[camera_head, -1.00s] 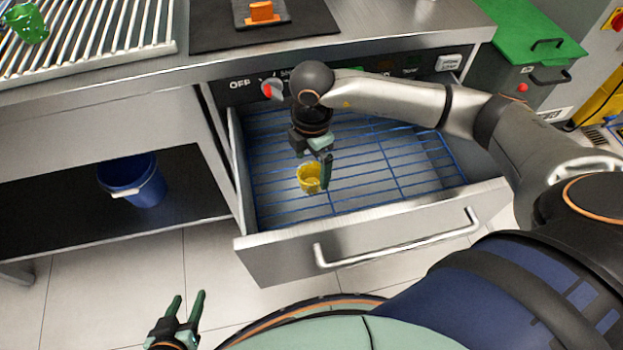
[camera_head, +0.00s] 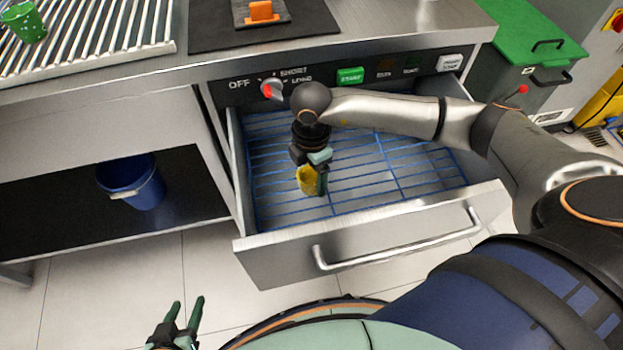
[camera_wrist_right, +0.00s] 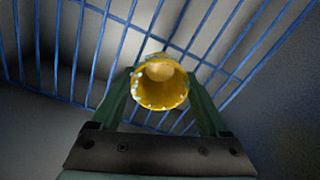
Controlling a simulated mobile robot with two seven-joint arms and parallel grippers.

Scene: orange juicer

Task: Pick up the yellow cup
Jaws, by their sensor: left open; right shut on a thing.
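The yellow cup (camera_head: 307,180) is inside the open drawer, at or just above the blue wire rack. My right gripper (camera_head: 318,178) reaches down into the drawer and is shut on the cup. In the right wrist view the cup (camera_wrist_right: 160,84) sits between the two green fingers (camera_wrist_right: 163,92), its round opening facing the camera; light spots mark its rim. I cannot tell whether its base touches the rack. My left gripper (camera_head: 184,318) is open and empty, low in the head view, in front of the drawer.
The drawer (camera_head: 375,240) is pulled out, with a blue wire rack (camera_head: 390,165) inside. A control panel (camera_head: 400,72) is above it. A blue bucket (camera_head: 140,182) stands on a shelf at left. A green cup (camera_head: 24,22) lies on the counter grill (camera_head: 100,35).

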